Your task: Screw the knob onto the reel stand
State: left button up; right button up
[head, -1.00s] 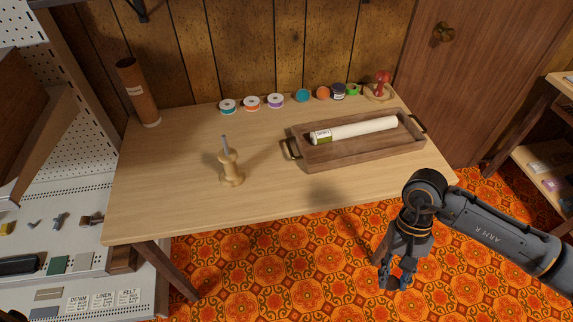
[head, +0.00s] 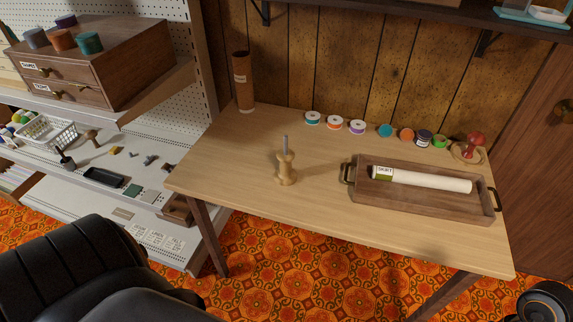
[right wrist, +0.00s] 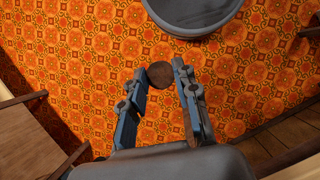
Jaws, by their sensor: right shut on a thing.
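The reel stand (head: 286,172) stands upright on the wooden table. It is pale turned wood with a thin grey rod pointing up, and nothing sits on the rod's top. In the right wrist view a round brown wooden knob (right wrist: 159,76) is between the fingertips of my right gripper (right wrist: 160,70). The gripper is shut on it, above the patterned floor and away from the stand. My right gripper does not show in the head view. My left gripper is in neither view.
A dark wooden tray (head: 420,203) with a white roll (head: 425,180) lies right of the stand. Thread spools (head: 335,122) and small jars (head: 407,135) line the back. A brown tube (head: 243,85) stands at the back left. The tabletop around the stand is clear.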

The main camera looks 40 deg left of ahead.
aim_at(285, 177)
jog(key=u, duration=1.85)
